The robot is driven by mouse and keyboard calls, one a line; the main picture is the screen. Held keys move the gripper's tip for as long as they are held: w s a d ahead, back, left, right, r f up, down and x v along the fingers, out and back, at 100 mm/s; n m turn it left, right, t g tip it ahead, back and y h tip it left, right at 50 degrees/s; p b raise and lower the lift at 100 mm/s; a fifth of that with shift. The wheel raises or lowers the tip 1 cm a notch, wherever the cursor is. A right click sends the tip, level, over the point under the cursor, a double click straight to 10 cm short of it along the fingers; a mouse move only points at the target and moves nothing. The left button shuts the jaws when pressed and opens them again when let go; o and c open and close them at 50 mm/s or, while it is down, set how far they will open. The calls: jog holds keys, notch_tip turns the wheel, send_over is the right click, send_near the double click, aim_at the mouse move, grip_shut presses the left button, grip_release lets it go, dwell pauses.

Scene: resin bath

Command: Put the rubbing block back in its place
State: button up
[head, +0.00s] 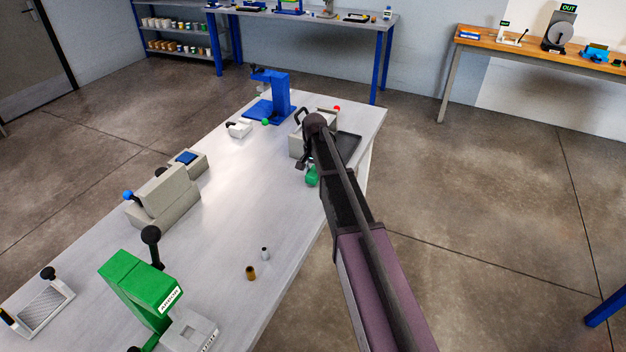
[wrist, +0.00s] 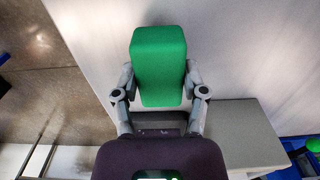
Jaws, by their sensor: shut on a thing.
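My gripper (wrist: 160,76) is shut on a green block, which I take to be the rubbing block (wrist: 159,48). In the wrist view one finger is on each side of the block, and the pale table top lies beyond it. In the head view the block (head: 312,176) shows as a small green shape over the right part of the table, partly hidden by my arm. I cannot tell from these views how high it is held. No marked place for the block can be made out.
A grey box (wrist: 245,135) is close by on the right in the wrist view. A black tray (head: 348,146) lies at the table's right edge. A blue press (head: 272,98), a grey fixture (head: 165,198) and a green press (head: 138,288) stand on the table (head: 225,225). Its middle is mostly clear.

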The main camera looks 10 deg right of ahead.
aim_at(314, 171)
jog(key=shift+f+b, duration=0.35)
jog(key=shift+f, duration=0.3)
jog(key=shift+f, duration=0.15)
jog(key=o, duration=1.1)
notch_tip(314, 171, up, 12)
jog(key=p, duration=1.2)
jog(key=shift+r, duration=0.2)
jog(key=s+n, duration=0.7)
jog(key=s, duration=2.2)
jog(key=shift+s+a, duration=0.15)
